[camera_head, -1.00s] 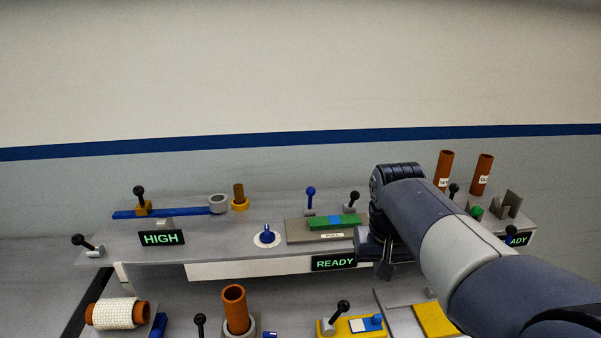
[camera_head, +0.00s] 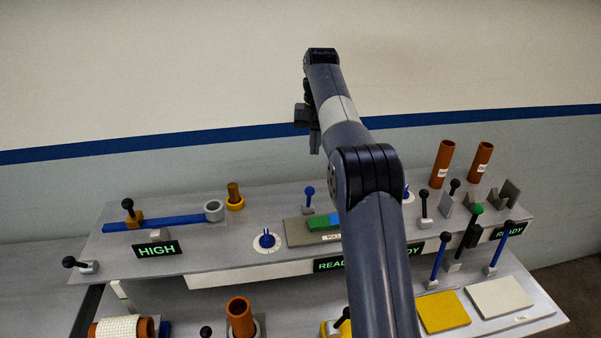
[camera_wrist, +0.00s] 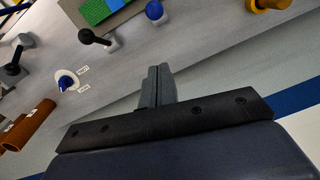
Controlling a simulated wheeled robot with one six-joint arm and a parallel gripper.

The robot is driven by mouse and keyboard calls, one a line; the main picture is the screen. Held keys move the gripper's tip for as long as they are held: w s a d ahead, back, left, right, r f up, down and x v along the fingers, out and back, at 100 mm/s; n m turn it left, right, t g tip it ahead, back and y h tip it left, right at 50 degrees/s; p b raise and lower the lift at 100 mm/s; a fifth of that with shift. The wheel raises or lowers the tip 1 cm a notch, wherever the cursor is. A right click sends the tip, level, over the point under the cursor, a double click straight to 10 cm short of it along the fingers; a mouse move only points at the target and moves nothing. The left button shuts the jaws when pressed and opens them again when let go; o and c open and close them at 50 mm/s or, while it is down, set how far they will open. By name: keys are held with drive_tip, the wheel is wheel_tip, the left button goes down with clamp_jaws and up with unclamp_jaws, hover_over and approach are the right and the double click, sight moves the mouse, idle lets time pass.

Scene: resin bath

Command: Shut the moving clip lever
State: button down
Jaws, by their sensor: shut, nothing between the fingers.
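Several levers stand on the grey bench, and none is marked as the moving clip lever. One black-knobbed lever (camera_head: 128,204) stands upright on an orange slider on a blue rail (camera_head: 170,223) at left. A blue-knobbed lever (camera_head: 309,193) stands mid-bench and shows in the wrist view (camera_wrist: 155,11). A black-knobbed lever leans in the wrist view (camera_wrist: 90,37); my arm hides this spot in the head view. My gripper (camera_head: 315,142) is high in front of the wall, apart from every lever. Its fingers (camera_wrist: 159,84) are together and empty.
A blue dial (camera_head: 267,240), a green and blue block (camera_head: 320,222) and HIGH sign (camera_head: 159,249) are on the upper shelf. Orange tubes (camera_head: 442,164) stand at back right. Blue levers (camera_head: 440,255) rise by the yellow plate (camera_head: 444,311). My arm hides the bench's middle.

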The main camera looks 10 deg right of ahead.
sight(309, 199)
drive_tip(key=f, duration=0.3)
drive_tip(key=s+a+f, duration=0.1)
drive_tip(key=f, duration=0.6)
drive_tip(key=shift+s+a+f+b, duration=0.15)
drive_tip(key=shift+a+b, duration=0.1)
drive_tip(key=shift+b, duration=0.15)
drive_tip(key=shift+s+a+f, duration=0.1)
drive_tip(key=shift+s+f, duration=0.15)
drive_tip(key=shift+s, duration=0.45)
drive_tip(key=shift+f+b, duration=0.15)
drive_tip(key=shift+b, duration=0.2)
